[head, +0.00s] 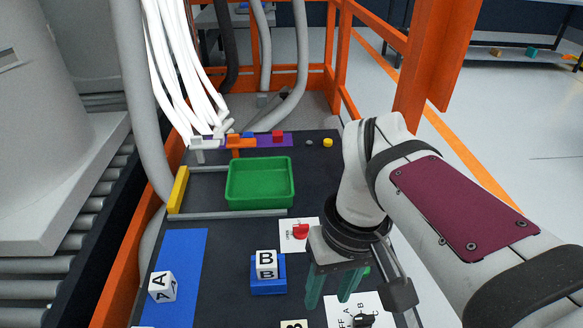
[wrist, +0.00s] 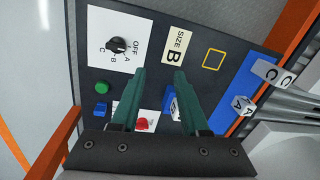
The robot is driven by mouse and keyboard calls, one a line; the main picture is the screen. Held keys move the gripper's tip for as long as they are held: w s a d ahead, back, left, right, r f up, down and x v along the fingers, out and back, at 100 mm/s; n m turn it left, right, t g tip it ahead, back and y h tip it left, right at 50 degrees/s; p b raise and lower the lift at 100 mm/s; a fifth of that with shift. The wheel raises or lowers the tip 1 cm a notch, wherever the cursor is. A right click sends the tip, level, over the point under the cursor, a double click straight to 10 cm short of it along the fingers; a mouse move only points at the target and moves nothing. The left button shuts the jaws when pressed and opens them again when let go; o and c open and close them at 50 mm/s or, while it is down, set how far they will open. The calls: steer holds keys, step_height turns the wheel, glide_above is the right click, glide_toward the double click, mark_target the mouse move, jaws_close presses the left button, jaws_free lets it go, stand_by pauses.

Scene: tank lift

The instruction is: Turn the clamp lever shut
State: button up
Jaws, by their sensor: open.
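My gripper (head: 331,300) has two green fingers, open and empty, on the near side of the lever plate. In the wrist view my gripper (wrist: 160,72) points down over the table, with the fingers apart.
A B cube (head: 266,264) stands on a blue base left of my gripper. A green tray (head: 260,183) lies behind. An A cube (head: 162,286) stands left.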

steer(key=w+r+n, duration=0.5)
steer(key=w+n, duration=0.5)
steer(key=w, duration=0.3)
steer(key=n+h, duration=0.1)
steer(key=n, duration=0.5)
glide_toward(301, 226)
step_height(301, 226, down, 8)
steer(key=shift+s+a+f, duration=0.1)
steer(key=shift+f, duration=0.1)
steer(key=shift+c, duration=0.3)
jaws_close()
